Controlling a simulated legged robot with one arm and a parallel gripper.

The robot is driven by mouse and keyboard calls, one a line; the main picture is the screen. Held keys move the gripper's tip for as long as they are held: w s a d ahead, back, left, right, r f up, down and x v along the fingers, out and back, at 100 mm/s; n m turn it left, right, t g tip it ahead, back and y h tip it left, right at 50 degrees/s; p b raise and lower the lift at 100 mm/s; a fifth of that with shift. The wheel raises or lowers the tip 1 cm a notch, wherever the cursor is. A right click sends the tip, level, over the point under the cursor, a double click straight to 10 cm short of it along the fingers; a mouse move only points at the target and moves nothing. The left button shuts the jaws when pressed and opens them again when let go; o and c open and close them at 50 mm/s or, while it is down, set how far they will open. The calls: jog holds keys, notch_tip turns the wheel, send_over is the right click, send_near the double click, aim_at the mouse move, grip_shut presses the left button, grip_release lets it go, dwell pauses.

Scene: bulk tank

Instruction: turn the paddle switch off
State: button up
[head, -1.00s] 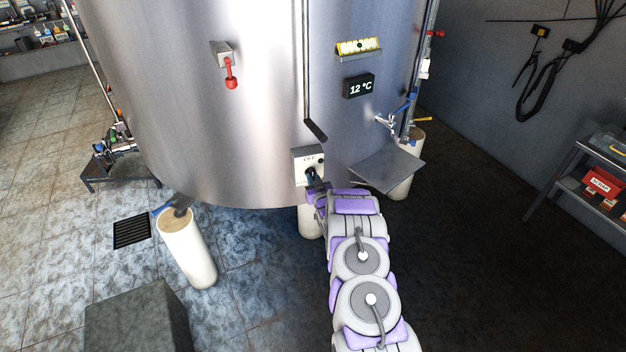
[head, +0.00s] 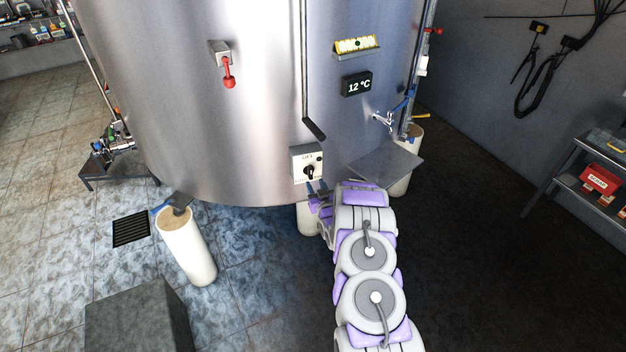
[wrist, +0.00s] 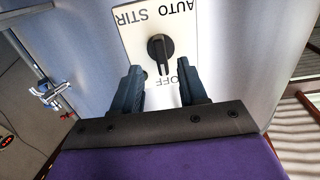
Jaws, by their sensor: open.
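The paddle switch (head: 309,172) is a black knob on a pale box low on the steel tank. My gripper (head: 317,187) is just below and in front of the box in the head view.
The tank (head: 240,120) fills the middle. A red-handled lever (head: 229,73) is at upper left and a 12 °C display (head: 357,84) at upper right. A grey block (head: 137,317) stands at front left.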

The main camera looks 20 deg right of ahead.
jog(key=s+a+p, duration=0.1)
jog(key=s, duration=1.1)
jog(key=shift+a+r+p, duration=0.2)
jog(key=shift+a+p, duration=0.1)
jog(key=shift+w, duration=0.15)
